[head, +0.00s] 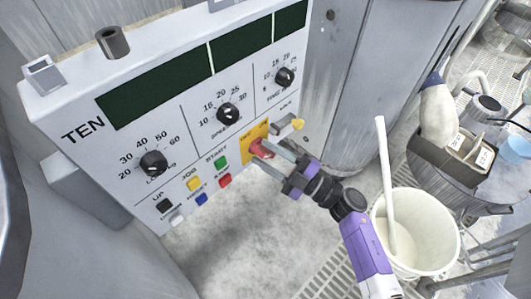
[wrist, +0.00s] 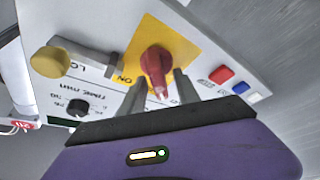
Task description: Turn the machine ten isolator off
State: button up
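The machine panel marked TEN (head: 180,135) fills the left of the head view. Its isolator is a red rotary handle (head: 263,149) on a yellow plate (head: 250,133), at the panel's lower right. In the wrist view the red handle (wrist: 156,66) stands out from the yellow plate (wrist: 185,45), with the word ON at its left. My gripper (head: 276,155) is at the isolator. In the wrist view my gripper's fingers (wrist: 158,92) are apart, one on each side of the handle's near end, with gaps showing. The fingertips partly hide the plate's lower lettering.
A grey latch-like part and yellow knob (head: 292,124) sit right beside the isolator. A white bucket (head: 435,235) with a pole stands at the lower right. Floor below the panel is clear.

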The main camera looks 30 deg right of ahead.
jog(key=v, duration=0.7)
jog(key=shift+s, duration=0.2)
jog(key=shift+d, duration=0.1)
jog(key=s+d+r+m+t+h, duration=0.4)
jog(key=r+m+h, duration=0.3)
jog(key=h, duration=0.1)
jog(key=s+a+r+m+g+h+p, duration=0.1)
jog(key=s+a+m+g, duration=0.15)
jog(key=s, duration=0.55)
jog(key=s+a+r+m+g+h, duration=0.1)
jog(key=s+a+m+g+h, duration=0.2)
jog(key=s, duration=0.5)
jog(key=s+a+m+g+p, duration=0.15)
jog(key=s+m, duration=0.25)
jog(key=s, duration=0.4)
notch_tip(320, 180, up, 20)
jog(key=p, duration=1.9)
jog(key=shift+a, duration=0.4)
jog(key=shift+s+r, duration=0.15)
